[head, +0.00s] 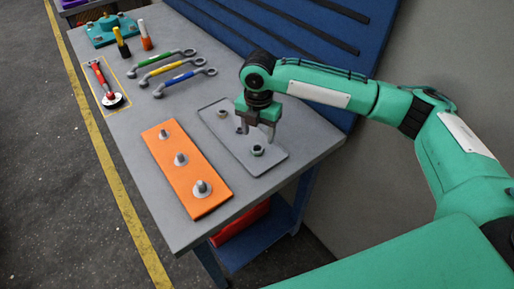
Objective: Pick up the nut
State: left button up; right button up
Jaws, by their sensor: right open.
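Several dark nuts lie on a grey tray (268,163) at the right of the workbench. The nearest nut (257,150) is the largest in view. Another nut (222,114) lies near the tray's far end, and a third (239,130) is between them, close to the gripper. My right gripper (259,137) points down over the tray, just above and beside the nearest nut. Its jaws are open and seem to hold nothing. The exact gap between the fingertips and the nut is hard to tell. My left gripper is not in view.
An orange plate (186,169) with upright bolts lies left of the tray. Green, yellow and blue wrenches (172,67) lie farther back. A blue panel (300,35) rises behind the bench.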

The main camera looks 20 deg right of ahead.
aim_at(258, 151)
jog(key=shift+s+f, duration=0.15)
jog(key=shift+f, duration=0.45)
notch_tip(258, 151, down, 4)
jog(key=shift+r+p, duration=0.15)
jog(key=shift+p, duration=0.3)
jog(key=shift+f, duration=0.25)
jog(key=c, duration=0.9)
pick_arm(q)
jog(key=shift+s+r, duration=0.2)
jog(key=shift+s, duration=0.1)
pick_arm(e)
jog(key=shift+c, duration=0.8)
jog(key=shift+r, duration=0.1)
